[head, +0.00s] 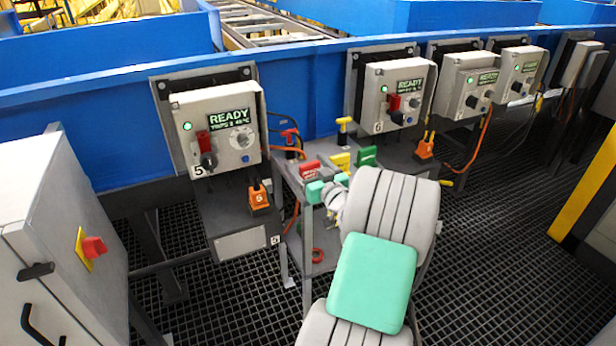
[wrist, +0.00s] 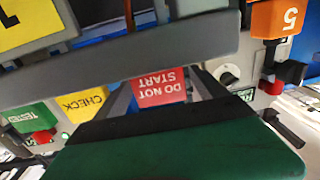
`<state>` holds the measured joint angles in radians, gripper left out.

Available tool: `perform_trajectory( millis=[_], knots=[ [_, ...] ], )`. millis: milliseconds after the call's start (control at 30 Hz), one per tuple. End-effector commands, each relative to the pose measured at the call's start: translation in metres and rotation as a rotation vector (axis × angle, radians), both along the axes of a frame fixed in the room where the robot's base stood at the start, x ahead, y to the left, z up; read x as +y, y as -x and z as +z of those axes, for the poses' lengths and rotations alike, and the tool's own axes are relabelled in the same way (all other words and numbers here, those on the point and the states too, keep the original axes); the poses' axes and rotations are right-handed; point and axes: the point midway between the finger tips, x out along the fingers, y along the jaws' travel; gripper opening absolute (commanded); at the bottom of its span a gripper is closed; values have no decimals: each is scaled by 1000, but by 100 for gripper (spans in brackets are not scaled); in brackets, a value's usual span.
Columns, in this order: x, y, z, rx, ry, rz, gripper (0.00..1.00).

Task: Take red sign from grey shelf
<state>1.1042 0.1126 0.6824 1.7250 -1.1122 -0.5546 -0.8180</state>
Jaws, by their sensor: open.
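The red sign (head: 311,168) stands on the grey shelf (head: 294,183) in the middle of the head view, beside a yellow and a green sign. In the wrist view the red sign (wrist: 160,88) shows upside down with white words "DO NOT START". My gripper (head: 328,186), with teal pads, is open just in front of the signs in the head view. In the wrist view the two fingers of my gripper (wrist: 164,88) appear on either side of the red sign. I cannot tell whether they touch it. The sign's edges are partly hidden.
The yellow sign (head: 340,161) and green sign (head: 367,156) stand right of the red one. Padlocks, one red (head: 291,138) and one yellow (head: 344,130), are behind. Control box 5 (head: 217,128) is at the left, box 6 (head: 392,95) at the right.

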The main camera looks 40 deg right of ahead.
Motion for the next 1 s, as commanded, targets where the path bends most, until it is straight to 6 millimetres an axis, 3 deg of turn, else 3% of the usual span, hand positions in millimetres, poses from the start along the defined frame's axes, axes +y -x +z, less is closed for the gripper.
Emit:
perform_trajectory(
  millis=[100,333,1000],
  knots=[
    [-3,-14,0,0,0,1,82],
    [-2,-16,-1,0,-2,2,81],
    [-2,-16,-1,1,-1,3,26]
  ],
)
